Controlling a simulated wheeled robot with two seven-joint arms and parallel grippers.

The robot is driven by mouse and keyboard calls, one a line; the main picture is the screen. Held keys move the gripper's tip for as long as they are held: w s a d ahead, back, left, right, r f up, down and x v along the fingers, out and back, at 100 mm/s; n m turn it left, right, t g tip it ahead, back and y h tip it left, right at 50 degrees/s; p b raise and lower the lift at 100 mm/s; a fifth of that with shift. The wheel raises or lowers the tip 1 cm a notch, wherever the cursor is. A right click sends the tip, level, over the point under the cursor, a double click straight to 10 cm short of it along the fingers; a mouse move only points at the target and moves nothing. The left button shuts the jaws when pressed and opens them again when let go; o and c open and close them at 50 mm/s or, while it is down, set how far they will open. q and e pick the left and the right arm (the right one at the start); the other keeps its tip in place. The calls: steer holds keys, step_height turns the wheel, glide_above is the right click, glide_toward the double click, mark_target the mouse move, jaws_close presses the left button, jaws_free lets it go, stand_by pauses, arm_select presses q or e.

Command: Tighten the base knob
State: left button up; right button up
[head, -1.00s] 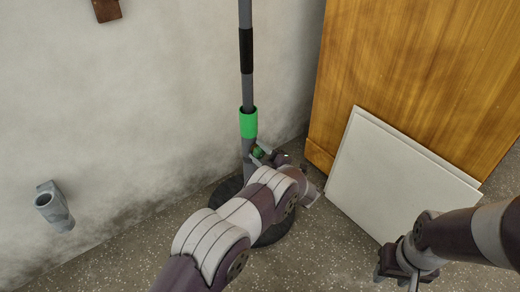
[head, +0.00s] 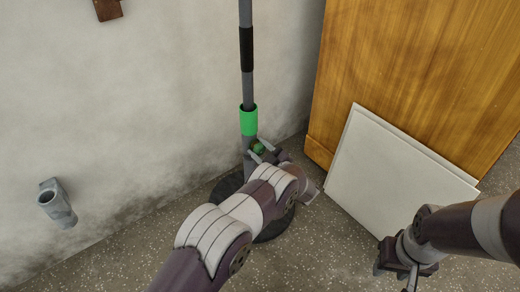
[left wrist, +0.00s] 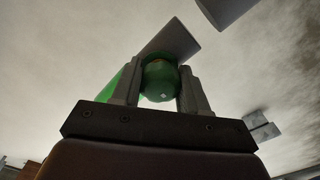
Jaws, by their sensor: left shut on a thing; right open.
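The base knob (head: 258,148) is a small round green knob on the lower part of a grey upright pole (head: 246,88), just below a bright green collar (head: 248,121). My left gripper (head: 260,152) is at the knob. In the left wrist view the green knob (left wrist: 160,80) sits between the two fingers of my left gripper (left wrist: 160,88), which are shut on it. The pole stands on a dark round base (head: 226,190), partly hidden by my left arm. My right gripper (head: 408,278) is open and empty, low at the right, away from the pole.
A white panel (head: 390,170) leans against a wooden board (head: 420,70) at the right. A grey pipe-like bracket (head: 56,203) is at the wall on the left. A brown block (head: 107,9) is at the top left. Speckled floor is open at the lower left.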

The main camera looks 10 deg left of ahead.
arm_select(q)
steer(key=shift+d+f, duration=0.1)
steer(key=shift+f, duration=0.05)
steer(key=o, duration=1.1)
steer(key=shift+c, duration=0.2)
steer(key=shift+s+d+r+p, duration=0.2)
steer(key=shift+d+p, duration=0.05)
steer(key=shift+p, duration=0.05)
steer(key=p+v, duration=0.4)
steer(key=v, duration=0.8)
steer(key=shift+f+p, duration=0.15)
steer(key=shift+p, duration=0.2)
steer(key=shift+s, duration=0.1)
